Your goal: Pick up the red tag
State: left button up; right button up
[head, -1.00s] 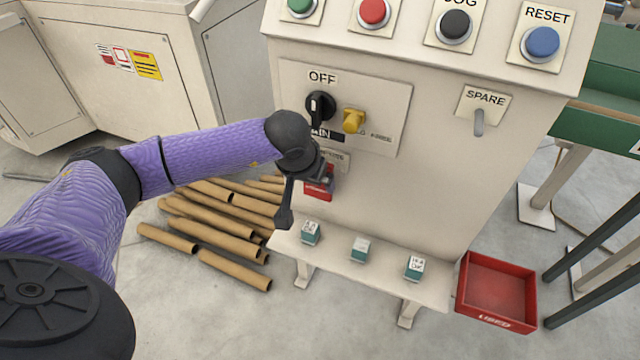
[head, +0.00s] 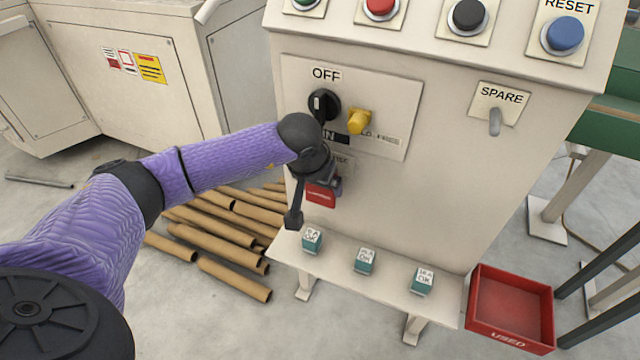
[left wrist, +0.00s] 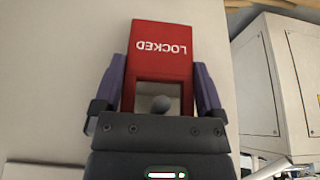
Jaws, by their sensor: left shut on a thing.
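The red tag (head: 320,194) is at the front of the cream control cabinet, below the rotary switch, partly hidden by my left gripper in the head view. In the left wrist view the red tag (left wrist: 162,55) shows the word LOCKED upside down and has an opening in its lower part. My left gripper (left wrist: 160,90) has a finger on each side of the tag and is shut on it. A rounded grey peg (left wrist: 160,104) shows in the tag's opening. In the head view my left gripper (head: 322,180) is close to the cabinet face. My right gripper is not in view.
The black rotary switch (head: 323,104) and a yellow padlock-like piece (head: 358,121) sit above. A SPARE peg (head: 494,121) is to the right. Several teal blocks stand on the ledge (head: 390,292) below. A red USED bin (head: 510,345) is at lower right. Cardboard tubes (head: 215,232) lie on the floor.

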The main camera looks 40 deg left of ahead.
pick_arm(q)
jog(key=shift+r+p, duration=0.7)
jog(key=shift+r, duration=0.2)
jog(key=s+d+p, duration=0.4)
jog(key=s+p, duration=0.2)
jog(key=s, duration=1.1)
jog(key=shift+s+f+p, duration=0.2)
jog(key=shift+s+p, duration=0.1)
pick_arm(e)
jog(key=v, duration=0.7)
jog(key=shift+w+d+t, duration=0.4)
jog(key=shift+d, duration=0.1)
pick_arm(q)
jog(key=shift+d, duration=0.1)
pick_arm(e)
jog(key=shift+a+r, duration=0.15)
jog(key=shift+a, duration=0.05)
